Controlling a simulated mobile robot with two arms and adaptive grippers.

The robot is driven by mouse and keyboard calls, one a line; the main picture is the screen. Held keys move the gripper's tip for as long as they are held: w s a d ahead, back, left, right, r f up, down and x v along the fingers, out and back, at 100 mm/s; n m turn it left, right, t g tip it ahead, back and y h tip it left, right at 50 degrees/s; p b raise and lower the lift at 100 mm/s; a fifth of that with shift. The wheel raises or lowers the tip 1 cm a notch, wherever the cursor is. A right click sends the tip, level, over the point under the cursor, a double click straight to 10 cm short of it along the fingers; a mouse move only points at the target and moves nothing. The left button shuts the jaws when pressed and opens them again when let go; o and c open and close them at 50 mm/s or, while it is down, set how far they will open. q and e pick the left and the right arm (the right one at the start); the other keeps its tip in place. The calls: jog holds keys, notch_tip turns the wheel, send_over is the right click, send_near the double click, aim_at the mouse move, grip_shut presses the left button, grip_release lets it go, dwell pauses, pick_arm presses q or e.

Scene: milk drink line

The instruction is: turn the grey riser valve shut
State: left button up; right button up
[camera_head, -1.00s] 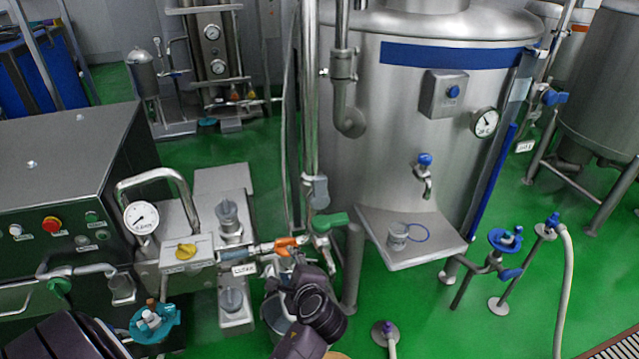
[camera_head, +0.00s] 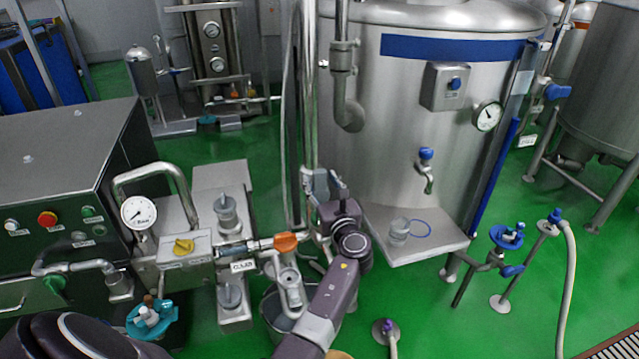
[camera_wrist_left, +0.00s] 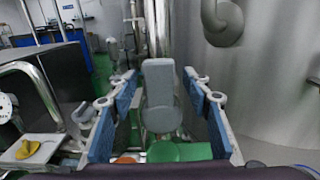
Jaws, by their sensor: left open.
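The grey riser valve (camera_wrist_left: 160,88) has a flat grey handle standing upright in the middle of the left wrist view. My left gripper (camera_head: 322,186) is at the riser pipe (camera_head: 311,95) in the head view. In the left wrist view its two blue-padded fingers (camera_wrist_left: 161,110) stand open, one on each side of the grey handle. In the head view the gripper mostly hides the valve. My right gripper is not in view.
A green handle (camera_wrist_left: 180,152) lies just below the grey valve. An orange handle (camera_head: 285,242) is on the pipe to the left, and a yellow knob (camera_head: 183,246) beyond it. The large steel tank (camera_head: 400,120) and its shelf (camera_head: 430,247) stand close on the right.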

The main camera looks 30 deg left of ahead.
pick_arm(q)
jog(key=shift+x, duration=0.8)
grip_shut()
